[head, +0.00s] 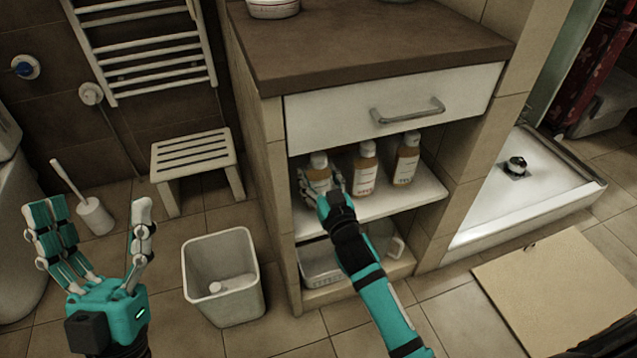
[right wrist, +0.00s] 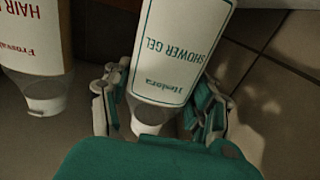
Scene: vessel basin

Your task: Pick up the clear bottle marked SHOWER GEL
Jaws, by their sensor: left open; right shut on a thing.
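The clear bottle marked SHOWER GEL (right wrist: 175,60) stands upside down in the right wrist view, between the fingers of my right gripper (right wrist: 158,100). In the head view this bottle (head: 319,172) is the leftmost of three on the cabinet's open shelf, its lower part hidden by my right gripper (head: 322,188). The gripper is shut on it. I cannot tell whether its base touches the shelf. My left gripper (head: 95,225) is open and empty, away at the lower left, over the floor.
Two similar bottles, one in the middle (head: 364,170) and one at the right (head: 406,160), stand close beside it. A bottle with red HAIR lettering (right wrist: 32,45) is near in the wrist view. The drawer (head: 330,115) hangs above; a bin (head: 195,275) stands at left.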

